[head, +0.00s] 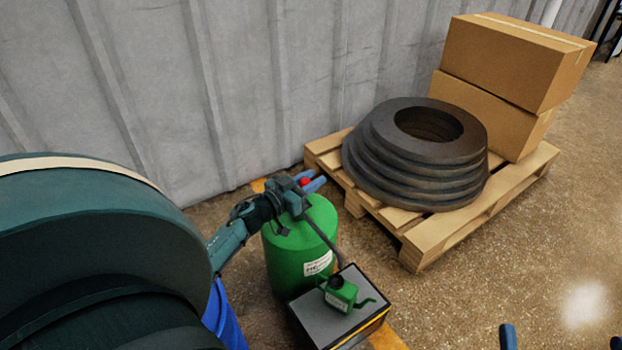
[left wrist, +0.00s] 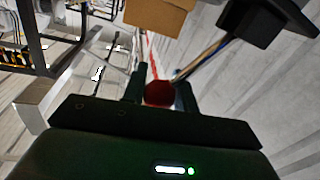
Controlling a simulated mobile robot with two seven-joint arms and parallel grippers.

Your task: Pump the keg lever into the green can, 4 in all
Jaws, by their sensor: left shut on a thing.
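The green keg (head: 290,258) stands on the floor near the wall, with a white label on its side. My left gripper (head: 306,183) is above its top, shut on the red knob of the lever; the knob (left wrist: 159,93) also shows between the fingers in the left wrist view. A dark spout (head: 323,236) slopes down from the keg's top towards the green can (head: 341,292). The can sits on a grey-topped box, its dark opening near the spout's lower end. My right gripper (head: 562,341) shows only as two blue fingertips, wide apart and empty.
The grey-topped box (head: 313,318) stands close in front of the keg. A wooden pallet (head: 440,240) to the right bears stacked dark rings (head: 385,165) and two cardboard boxes (head: 510,60). A blue object (head: 224,318) is partly hidden at lower left. Floor at lower right is clear.

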